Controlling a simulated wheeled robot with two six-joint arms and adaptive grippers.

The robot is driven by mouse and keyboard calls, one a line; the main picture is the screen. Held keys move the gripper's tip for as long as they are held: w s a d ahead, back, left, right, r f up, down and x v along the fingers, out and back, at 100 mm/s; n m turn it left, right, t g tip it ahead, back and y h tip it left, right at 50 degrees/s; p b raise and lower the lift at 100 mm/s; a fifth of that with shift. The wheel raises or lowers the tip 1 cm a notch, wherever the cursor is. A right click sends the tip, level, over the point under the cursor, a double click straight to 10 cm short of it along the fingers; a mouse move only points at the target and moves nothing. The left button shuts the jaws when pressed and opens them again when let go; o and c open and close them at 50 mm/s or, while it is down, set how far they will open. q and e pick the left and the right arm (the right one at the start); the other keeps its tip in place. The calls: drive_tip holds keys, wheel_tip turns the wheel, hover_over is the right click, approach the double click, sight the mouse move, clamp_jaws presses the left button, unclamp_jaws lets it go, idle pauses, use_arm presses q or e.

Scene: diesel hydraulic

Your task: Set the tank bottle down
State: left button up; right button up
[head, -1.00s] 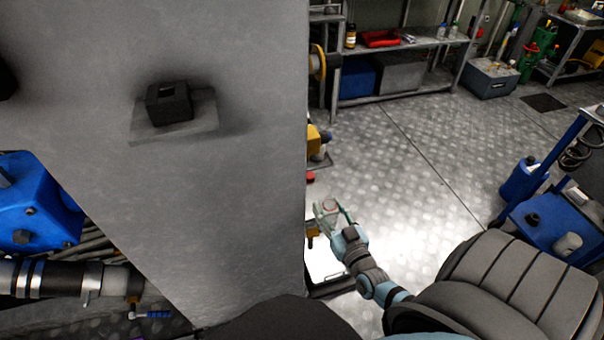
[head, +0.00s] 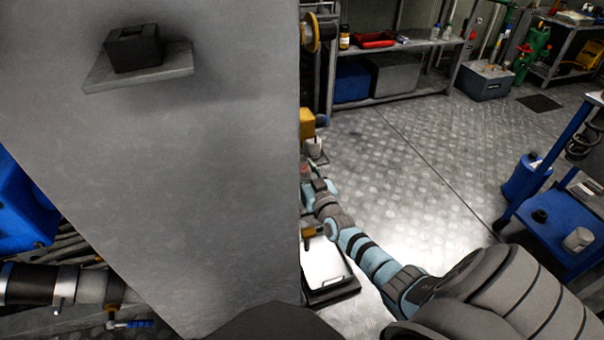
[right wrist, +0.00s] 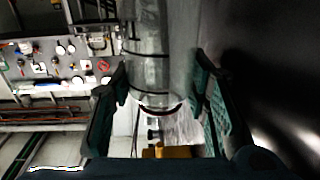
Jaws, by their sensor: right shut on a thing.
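My right gripper (head: 313,187) is at the right edge of the large grey panel (head: 220,200) in the head view, partly hidden by it. In the right wrist view its two teal fingers (right wrist: 160,110) are on either side of a clear bottle (right wrist: 180,128) with a dark red rim, and the gripper is shut on it. The bottle's outline is hard to separate from the grey banded cylinder above it. In the head view the bottle is mostly hidden. What lies directly under it cannot be told. My left gripper is in no view.
A blue cart (head: 570,230) stands at right. Open floor (head: 420,160) lies between.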

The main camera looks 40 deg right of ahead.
sight(305, 172)
drive_tip(key=o, duration=0.7)
drive_tip(key=shift+f, duration=0.15)
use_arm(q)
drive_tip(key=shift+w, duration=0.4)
use_arm(e)
drive_tip(key=shift+o, duration=1)
drive_tip(key=shift+r, duration=0.25)
drive_tip(key=p+v, duration=0.3)
drive_tip(key=shift+s+a+r, duration=0.1)
drive_tip(key=shift+s+r, duration=0.15)
drive_tip(key=shift+s, duration=0.05)
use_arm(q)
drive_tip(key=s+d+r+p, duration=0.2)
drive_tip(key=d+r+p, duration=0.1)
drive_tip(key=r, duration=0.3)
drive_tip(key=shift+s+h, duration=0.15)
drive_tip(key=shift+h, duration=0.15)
use_arm(e)
drive_tip(key=v, duration=0.8)
drive_tip(key=shift+s+f, duration=0.25)
drive_tip(key=shift+f, duration=0.05)
